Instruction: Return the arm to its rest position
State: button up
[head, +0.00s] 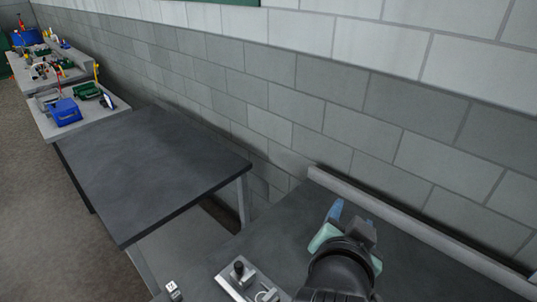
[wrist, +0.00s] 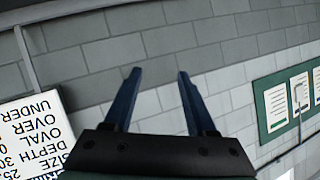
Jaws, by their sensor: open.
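My gripper (head: 338,217) is at the lower right of the head view, above the dark bench near the wall. In the wrist view my gripper (wrist: 158,75) shows two blue fingers spread apart, with nothing between them. Behind the fingers in that view is the grey block wall (wrist: 150,45). In the head view my black wrist hides part of the bench under it.
A metal fixture with a black knob (head: 240,272) sits on the near bench (head: 290,230), left of my gripper. An empty dark table (head: 150,160) stands beyond. Farther benches hold a blue bin (head: 64,112) and tools. The wrist view shows a lettered sign (wrist: 35,135) and green board (wrist: 285,100).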

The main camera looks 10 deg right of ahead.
jog(key=w+a+r+n+t+y, duration=0.1)
jog(key=a+r+n+t, duration=0.15)
jog(key=r, duration=0.35)
jog(key=w+a+r+n+t, duration=0.1)
jog(key=w+a+r+t, duration=0.15)
jog(key=r, duration=0.45)
jog(key=s+a+r+n+t+y, duration=0.2)
jog(key=s+a+r+t, duration=0.3)
jog(key=r, duration=0.6)
jog(key=s+a+r+n+t+y+b, duration=0.1)
jog(key=s+a+r+n+t+y, duration=0.2)
jog(key=r, duration=0.8)
jog(key=s+a+n+t, duration=0.2)
jog(key=a+t, duration=0.1)
jog(key=a, duration=0.1)
jog(key=shift+s+r+y, duration=0.3)
jog(key=shift+s+r, duration=0.1)
jog(key=shift+c, duration=0.6)
jog(key=shift+d, duration=0.1)
